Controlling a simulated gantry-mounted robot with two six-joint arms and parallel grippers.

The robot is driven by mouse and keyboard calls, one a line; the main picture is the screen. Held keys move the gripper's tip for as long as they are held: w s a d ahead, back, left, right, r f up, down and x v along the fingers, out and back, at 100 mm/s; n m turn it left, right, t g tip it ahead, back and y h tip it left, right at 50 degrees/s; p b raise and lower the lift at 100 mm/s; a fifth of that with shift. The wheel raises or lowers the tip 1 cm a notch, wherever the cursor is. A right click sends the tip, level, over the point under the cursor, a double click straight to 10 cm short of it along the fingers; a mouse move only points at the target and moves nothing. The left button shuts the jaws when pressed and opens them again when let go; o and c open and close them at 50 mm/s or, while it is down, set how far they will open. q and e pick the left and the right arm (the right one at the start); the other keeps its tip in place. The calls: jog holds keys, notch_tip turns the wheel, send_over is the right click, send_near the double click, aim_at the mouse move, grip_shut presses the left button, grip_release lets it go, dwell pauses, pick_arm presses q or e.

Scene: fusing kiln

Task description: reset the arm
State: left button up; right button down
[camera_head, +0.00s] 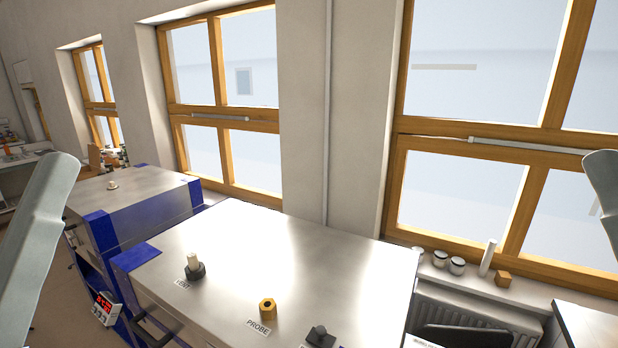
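Grey links of my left arm (40,240) come in at the left edge, and part of my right arm (604,185) shows at the right edge. Neither gripper is in the picture, so I cannot see what they hold. The kiln (240,245) stands in front of me with a shiny metal top and blue corners. On its top are a white-tipped vent plug (194,266) by the VENT label, a brass hex fitting (267,307) by the PROBE label, and a dark knob (320,337) at the bottom edge.
A second blue and metal unit (140,200) stands at the left. A red digital display (104,305) shows low on the left. Jars (448,263), a white cylinder (488,258) and a small wooden block (503,279) sit on the windowsill. A radiator (470,320) is below.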

pick_arm(q)
notch_tip(320, 180, up, 18)
jog(key=p, duration=1.4)
jog(key=shift+f, duration=0.2)
pick_arm(e)
notch_tip(320, 180, up, 18)
jog(key=shift+w+f+y, duration=0.15)
jog(key=shift+f+y, duration=0.1)
jog(key=shift+y, duration=0.05)
dwell(4.6)
